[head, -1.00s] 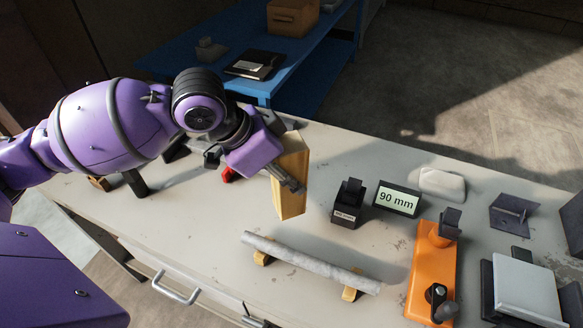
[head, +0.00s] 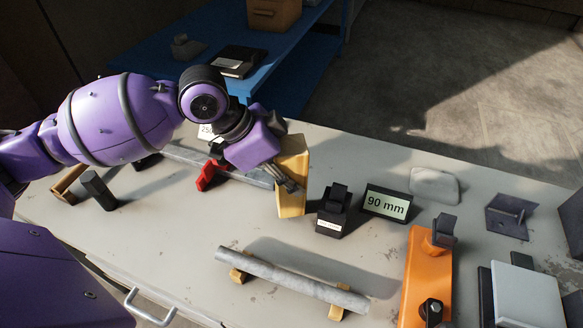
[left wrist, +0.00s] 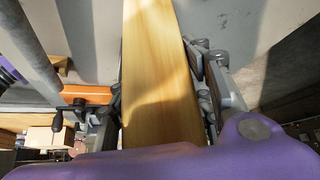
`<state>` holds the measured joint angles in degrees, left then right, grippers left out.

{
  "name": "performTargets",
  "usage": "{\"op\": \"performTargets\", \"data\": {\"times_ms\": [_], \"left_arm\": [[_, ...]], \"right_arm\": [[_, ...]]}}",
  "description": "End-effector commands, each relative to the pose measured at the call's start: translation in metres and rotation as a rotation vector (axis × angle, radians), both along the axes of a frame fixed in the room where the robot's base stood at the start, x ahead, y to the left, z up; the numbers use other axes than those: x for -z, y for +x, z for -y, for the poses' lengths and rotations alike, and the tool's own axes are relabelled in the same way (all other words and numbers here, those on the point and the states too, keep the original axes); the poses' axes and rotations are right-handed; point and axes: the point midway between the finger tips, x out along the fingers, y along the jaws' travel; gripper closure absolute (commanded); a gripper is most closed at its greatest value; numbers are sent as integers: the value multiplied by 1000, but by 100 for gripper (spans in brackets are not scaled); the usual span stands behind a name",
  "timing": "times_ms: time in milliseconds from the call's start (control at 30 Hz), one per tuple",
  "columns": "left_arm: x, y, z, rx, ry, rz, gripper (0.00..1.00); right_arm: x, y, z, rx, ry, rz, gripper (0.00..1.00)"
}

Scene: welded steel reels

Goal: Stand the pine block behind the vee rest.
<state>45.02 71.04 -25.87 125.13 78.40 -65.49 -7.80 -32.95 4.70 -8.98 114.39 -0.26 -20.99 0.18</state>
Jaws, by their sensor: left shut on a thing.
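My left gripper (head: 288,184) is shut on the pine block (head: 292,204), a pale yellow upright piece left of the middle of the table. In the left wrist view the block (left wrist: 158,80) runs between the fingers. I cannot tell whether its lower end touches the table. A grey round bar (head: 290,281) lies in front on two small wooden supports, the left one (head: 238,274) and the right one (head: 337,312). A black notched block (head: 333,213) with a white label stands just right of the pine block. I cannot tell which is the vee rest. My right gripper is not in view.
A 90 mm display (head: 387,203), a pale slab (head: 434,186) and an orange fixture (head: 428,275) stand to the right. A red clamp (head: 208,175) and another long bar (head: 250,174) lie behind on the left. Bare table shows between the pine block and the front bar.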

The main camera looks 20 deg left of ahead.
Motion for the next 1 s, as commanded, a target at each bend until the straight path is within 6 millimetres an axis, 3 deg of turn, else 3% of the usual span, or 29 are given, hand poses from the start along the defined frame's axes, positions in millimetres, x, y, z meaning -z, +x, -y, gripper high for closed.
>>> {"op": "performTargets", "data": {"times_ms": [300, 1000], "left_arm": [[-3, 1, 0, 0, -1, 5, 92], [3, 1, 0, -1, 0, 4, 92]], "right_arm": [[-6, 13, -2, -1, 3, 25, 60], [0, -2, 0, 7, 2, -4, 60]]}}
